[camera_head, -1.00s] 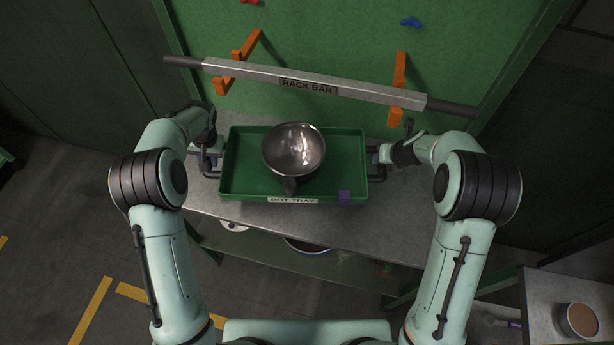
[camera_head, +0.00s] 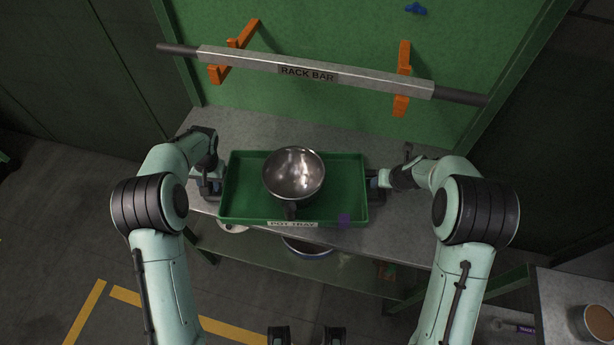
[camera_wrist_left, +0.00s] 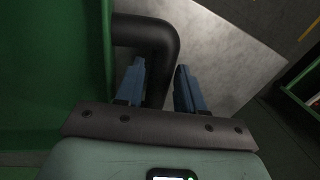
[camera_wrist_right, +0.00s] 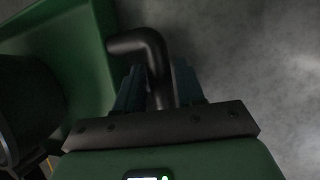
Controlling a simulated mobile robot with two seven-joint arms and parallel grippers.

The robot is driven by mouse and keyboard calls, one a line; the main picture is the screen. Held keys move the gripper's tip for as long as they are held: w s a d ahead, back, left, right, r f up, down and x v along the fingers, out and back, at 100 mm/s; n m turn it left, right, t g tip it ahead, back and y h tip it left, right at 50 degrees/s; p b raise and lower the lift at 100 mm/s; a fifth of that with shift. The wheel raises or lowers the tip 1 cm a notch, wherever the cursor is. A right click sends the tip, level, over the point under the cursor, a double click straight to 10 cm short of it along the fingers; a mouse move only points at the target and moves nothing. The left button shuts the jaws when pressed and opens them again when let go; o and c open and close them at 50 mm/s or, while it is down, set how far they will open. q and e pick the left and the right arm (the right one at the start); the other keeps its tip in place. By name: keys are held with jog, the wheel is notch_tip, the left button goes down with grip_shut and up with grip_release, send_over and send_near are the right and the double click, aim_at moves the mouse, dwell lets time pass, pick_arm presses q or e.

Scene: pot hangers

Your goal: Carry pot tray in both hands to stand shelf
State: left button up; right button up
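The green pot tray (camera_head: 237,213) is over the grey counter, close to its front edge, with its label facing me. It looks level; whether it touches the counter is unclear. A steel pot (camera_head: 295,174) with a dark handle stands upright in the tray. The stand shelf cannot be identified for certain.
The rack bar (camera_head: 330,76) lies across orange hooks (camera_head: 402,78) on the green wall behind the tray. A lower shelf (camera_head: 345,265) under the counter holds pots. A side table (camera_head: 560,300) at the right bears a brown-filled bowl (camera_head: 592,322). Floor at left is open.

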pick_arm(q)
jog(key=shift+o, duration=0.6)
jog(key=shift+r, duration=0.25)
pick_arm(e)
jog(key=shift+o, duration=0.6)
jog(key=shift+r, duration=0.2)
pick_arm(q)
jog(key=shift+w, duration=0.15)
pick_arm(e)
jog(key=shift+w, duration=0.15)
jog(key=shift+r, duration=0.1)
pick_arm(q)
notch_tip(320, 180, up, 12)
jog(key=d, duration=0.2)
jog(key=shift+d+f, duration=0.2)
pick_arm(e)
jog(key=v, duration=1.2)
